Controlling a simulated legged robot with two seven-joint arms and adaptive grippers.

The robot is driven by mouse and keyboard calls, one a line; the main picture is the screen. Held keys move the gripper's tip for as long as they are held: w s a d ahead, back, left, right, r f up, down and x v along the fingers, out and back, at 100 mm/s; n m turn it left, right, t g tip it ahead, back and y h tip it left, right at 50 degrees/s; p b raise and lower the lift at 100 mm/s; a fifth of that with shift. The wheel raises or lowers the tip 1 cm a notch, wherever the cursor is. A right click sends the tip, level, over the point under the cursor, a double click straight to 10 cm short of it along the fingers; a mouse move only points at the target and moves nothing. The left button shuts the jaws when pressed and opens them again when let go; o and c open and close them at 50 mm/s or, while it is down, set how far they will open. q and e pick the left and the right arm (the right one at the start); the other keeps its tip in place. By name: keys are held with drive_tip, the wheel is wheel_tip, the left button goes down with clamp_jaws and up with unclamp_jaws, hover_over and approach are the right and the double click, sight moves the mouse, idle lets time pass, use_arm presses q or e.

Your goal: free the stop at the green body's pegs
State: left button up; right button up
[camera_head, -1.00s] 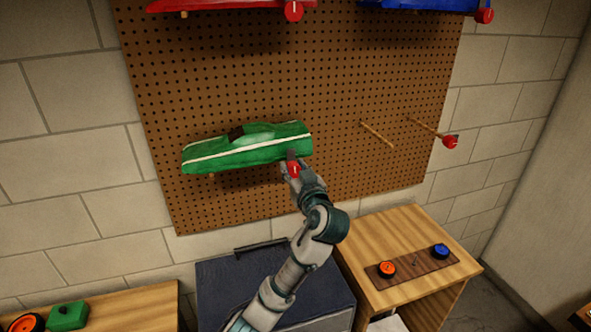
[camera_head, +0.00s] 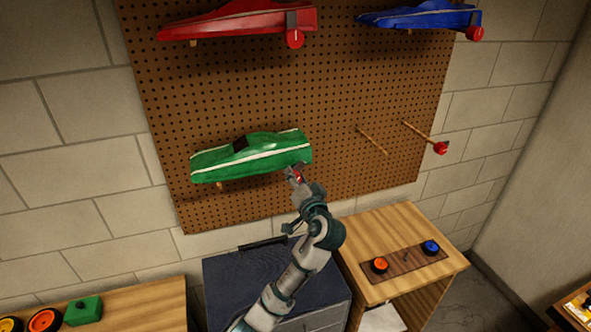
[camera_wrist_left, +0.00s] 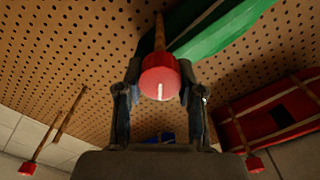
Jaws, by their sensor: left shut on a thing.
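The green car body (camera_head: 250,160) hangs at the lower left of the pegboard, resting on wooden pegs. It also shows at the top of the left wrist view (camera_wrist_left: 232,30). My left gripper (camera_head: 297,176) is just below the body's right end. In the left wrist view its two fingers (camera_wrist_left: 160,88) are on either side of the red round stop (camera_wrist_left: 160,77), shut on it. A wooden peg (camera_wrist_left: 159,32) runs from behind the stop toward the board. My right gripper is not in view.
A red body (camera_head: 240,20) and a blue body (camera_head: 425,16) hang above with red stops. Below are a dark cabinet (camera_head: 235,280) and a wooden stand (camera_head: 405,225) with wheels.

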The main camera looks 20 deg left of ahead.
use_arm(q)
drive_tip(key=m+p, duration=0.2)
drive_tip(key=p, duration=0.1)
drive_tip(key=m+p, duration=0.2)
drive_tip(key=m, duration=0.1)
drive_tip(key=m+p, duration=0.2)
drive_tip(key=p, duration=0.1)
drive_tip(key=shift+f+m+p, duration=0.25)
drive_tip(key=shift+m+p, duration=0.1)
drive_tip(key=shift+m, duration=0.05)
drive_tip(key=shift+f+m+p, duration=0.15)
drive_tip(key=shift+m+p, duration=0.65)
drive_tip(key=shift+p, duration=0.15)
drive_tip(key=o, duration=1.1)
drive_tip(key=shift+o, duration=0.3)
drive_tip(key=shift+w, duration=0.2)
